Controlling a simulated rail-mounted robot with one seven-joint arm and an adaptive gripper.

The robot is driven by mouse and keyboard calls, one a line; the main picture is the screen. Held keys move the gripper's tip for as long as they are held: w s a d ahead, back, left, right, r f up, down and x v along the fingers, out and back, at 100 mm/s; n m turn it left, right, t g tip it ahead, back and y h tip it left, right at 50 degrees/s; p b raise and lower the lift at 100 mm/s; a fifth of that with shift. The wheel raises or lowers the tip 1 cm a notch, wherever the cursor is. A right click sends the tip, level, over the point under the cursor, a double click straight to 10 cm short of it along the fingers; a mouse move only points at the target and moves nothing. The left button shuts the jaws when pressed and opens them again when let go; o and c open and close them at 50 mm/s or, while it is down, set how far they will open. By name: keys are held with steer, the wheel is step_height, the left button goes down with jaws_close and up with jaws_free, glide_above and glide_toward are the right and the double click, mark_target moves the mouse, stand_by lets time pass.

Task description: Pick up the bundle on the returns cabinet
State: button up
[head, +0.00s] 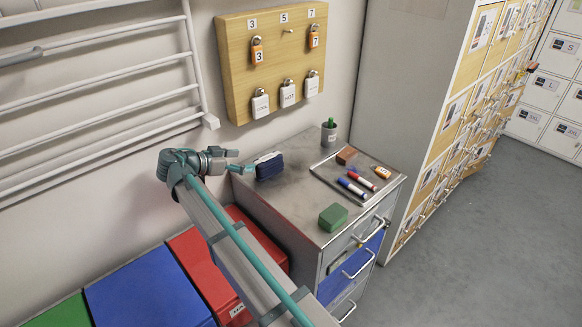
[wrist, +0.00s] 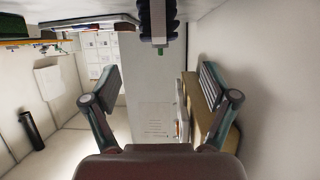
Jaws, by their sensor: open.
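The bundle (head: 269,167) is dark blue with a paler top and lies at the back left corner of the grey metal returns cabinet (head: 290,209) in the head view. My gripper (head: 241,161) is open and empty just to the left of it. In the wrist view, which looks upside down, the fingers of my gripper (wrist: 160,82) are spread wide. A dark ridged thing with a grey middle, seemingly the bundle (wrist: 157,22), shows at the top edge, outside the gap between the fingers.
On the cabinet are a tray (head: 327,174) with markers, a green block (head: 333,217) and a grey cup (head: 329,134). A wooden padlock board (head: 240,75) hangs behind. Red bins (head: 200,272) stand left of the cabinet, lockers (head: 470,100) to the right.

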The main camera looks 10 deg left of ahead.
mark_target(266, 158)
steer(key=shift+w+d, duration=0.3)
steer(key=shift+w, duration=0.05)
steer(key=p+x, duration=0.1)
steer(key=x, duration=0.3)
steer(key=shift+w+f+p, duration=0.15)
steer(key=shift+p, duration=0.2)
steer(key=p+x, duration=0.2)
steer(key=x, duration=0.2)
steer(key=shift+w+d+p, duration=0.2)
steer(key=shift+w+p, duration=0.05)
steer(key=shift+p, duration=0.05)
steer(key=shift+w+d+f, duration=0.15)
steer(key=c, duration=1.3)
steer(key=shift+c, duration=0.3)
